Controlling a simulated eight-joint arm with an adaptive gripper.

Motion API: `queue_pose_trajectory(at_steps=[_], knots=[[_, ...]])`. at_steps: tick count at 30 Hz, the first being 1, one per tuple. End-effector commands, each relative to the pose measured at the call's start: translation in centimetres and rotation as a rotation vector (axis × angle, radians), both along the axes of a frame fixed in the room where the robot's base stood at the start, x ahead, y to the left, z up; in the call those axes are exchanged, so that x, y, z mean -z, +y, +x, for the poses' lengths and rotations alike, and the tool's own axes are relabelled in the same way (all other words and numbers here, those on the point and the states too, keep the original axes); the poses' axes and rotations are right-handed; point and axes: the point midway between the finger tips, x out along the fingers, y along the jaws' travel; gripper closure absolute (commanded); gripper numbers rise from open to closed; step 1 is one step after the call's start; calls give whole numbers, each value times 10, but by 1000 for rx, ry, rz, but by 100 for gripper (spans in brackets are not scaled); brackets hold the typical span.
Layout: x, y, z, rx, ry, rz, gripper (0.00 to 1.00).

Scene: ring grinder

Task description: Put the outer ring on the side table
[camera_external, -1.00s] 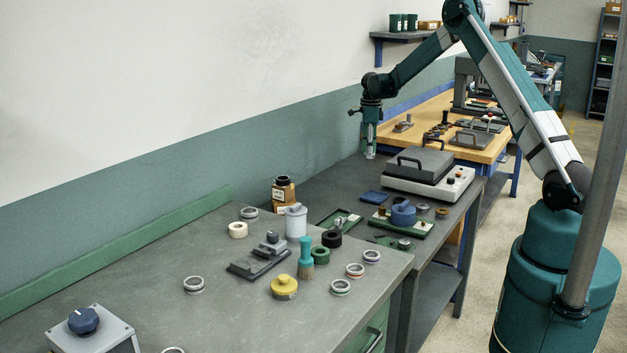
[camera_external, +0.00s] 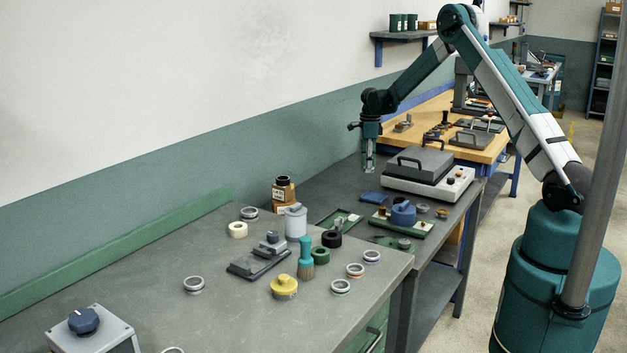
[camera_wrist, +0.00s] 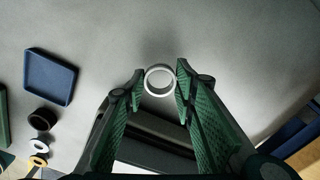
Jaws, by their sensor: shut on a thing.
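A light metal ring (camera_wrist: 160,81) sits between the tips of my gripper (camera_wrist: 158,86) in the wrist view, with both green-padded fingers against its sides. In the external view my gripper (camera_external: 368,170) points straight down over the back of the dark grey side table (camera_external: 345,178), near the wall. The ring is too small to make out there. A soft shadow lies on the grey surface beside the ring; I cannot tell whether the ring touches the table.
A blue tray (camera_wrist: 50,83) lies left of the ring; it also shows in the external view (camera_external: 373,197). A grey device with a handled lid (camera_external: 419,165) stands right of my gripper. The grey surface around the ring is bare. Several rings lie on the front bench (camera_external: 130,300).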

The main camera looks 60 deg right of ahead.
Motion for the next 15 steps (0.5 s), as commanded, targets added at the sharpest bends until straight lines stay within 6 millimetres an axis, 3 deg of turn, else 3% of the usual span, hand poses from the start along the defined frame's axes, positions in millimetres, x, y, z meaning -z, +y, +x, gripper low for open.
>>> queue_pose_trajectory(at_steps=[7, 15], knots=[[26, 0, 0, 0, 0, 0, 87], [32, 0, 0, 0, 0, 0, 87]])
